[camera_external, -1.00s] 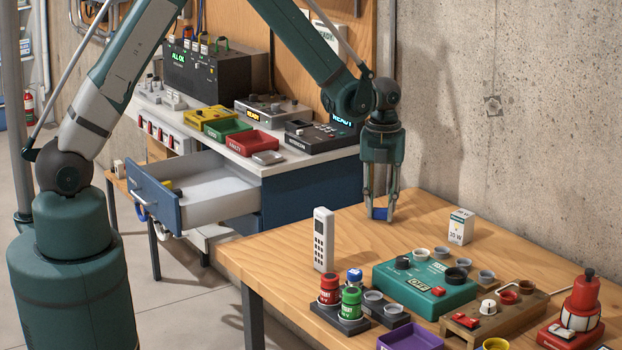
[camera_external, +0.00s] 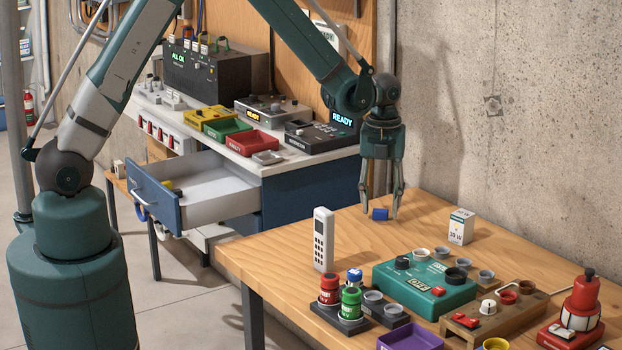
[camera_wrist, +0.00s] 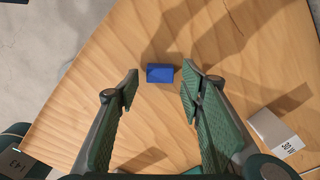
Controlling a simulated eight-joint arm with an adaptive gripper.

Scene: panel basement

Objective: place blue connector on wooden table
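The blue connector (camera_external: 380,214) is a small blue block lying on the wooden table (camera_external: 300,235) near its far edge. It also shows in the wrist view (camera_wrist: 160,73), resting on the bare wood (camera_wrist: 215,40). My gripper (camera_external: 381,208) is open just above the connector. In the wrist view my gripper's green fingers (camera_wrist: 160,82) are spread wide, with the connector between and just beyond the tips. The fingers do not touch it.
A white box marked 30 W (camera_external: 461,227) stands right of the connector. A white handheld remote (camera_external: 323,240) stands upright to the left. A teal device (camera_external: 425,287), bottles and a purple tray (camera_external: 411,338) fill the front. Wood around the connector is clear.

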